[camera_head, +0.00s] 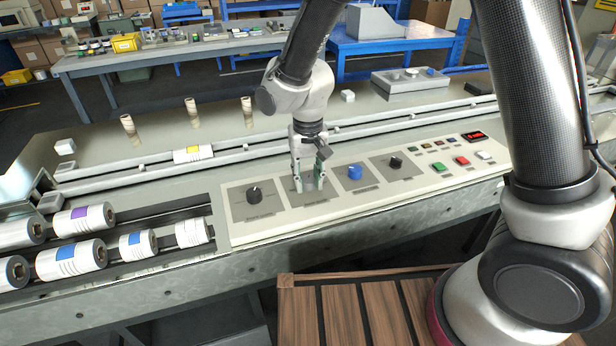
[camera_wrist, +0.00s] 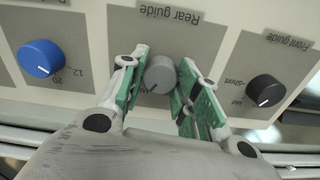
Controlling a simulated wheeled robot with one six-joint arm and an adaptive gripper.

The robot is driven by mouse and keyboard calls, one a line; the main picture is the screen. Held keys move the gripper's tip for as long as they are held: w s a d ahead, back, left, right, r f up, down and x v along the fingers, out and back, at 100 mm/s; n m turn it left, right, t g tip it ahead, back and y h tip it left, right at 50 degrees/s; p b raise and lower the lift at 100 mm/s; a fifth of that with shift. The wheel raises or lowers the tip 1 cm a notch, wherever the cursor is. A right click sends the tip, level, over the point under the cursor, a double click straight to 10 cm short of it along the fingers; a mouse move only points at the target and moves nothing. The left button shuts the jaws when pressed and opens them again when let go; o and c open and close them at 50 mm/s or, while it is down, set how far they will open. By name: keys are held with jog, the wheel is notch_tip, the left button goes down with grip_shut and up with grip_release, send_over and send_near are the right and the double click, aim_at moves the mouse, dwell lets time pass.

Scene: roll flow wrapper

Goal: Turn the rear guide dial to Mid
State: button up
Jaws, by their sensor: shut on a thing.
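The rear guide dial (camera_wrist: 160,74) is a round grey knob under an upside-down "Rear guide" label in the wrist view. A light pointer mark shows near its lower left edge. My gripper (camera_wrist: 156,86) is shut on this dial, with a green-padded finger on each side. The position words around the dial are mostly hidden by the fingers, so I cannot tell its setting. In the head view my gripper (camera_head: 308,182) comes down on the second panel square from the left, and its fingers mostly hide the dial.
The black front guide dial (camera_wrist: 265,90) is to the right in the wrist view; a blue dial (camera_wrist: 41,58) is to the left. In the head view, another black dial (camera_head: 396,162), coloured buttons (camera_head: 461,161) and a red display (camera_head: 475,136) lie further right. Wrapper rolls (camera_head: 70,262) lie at left.

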aim_at(308, 179)
jog(key=o, duration=1.1)
jog(key=shift+c, duration=0.2)
notch_tip(308, 179, up, 12)
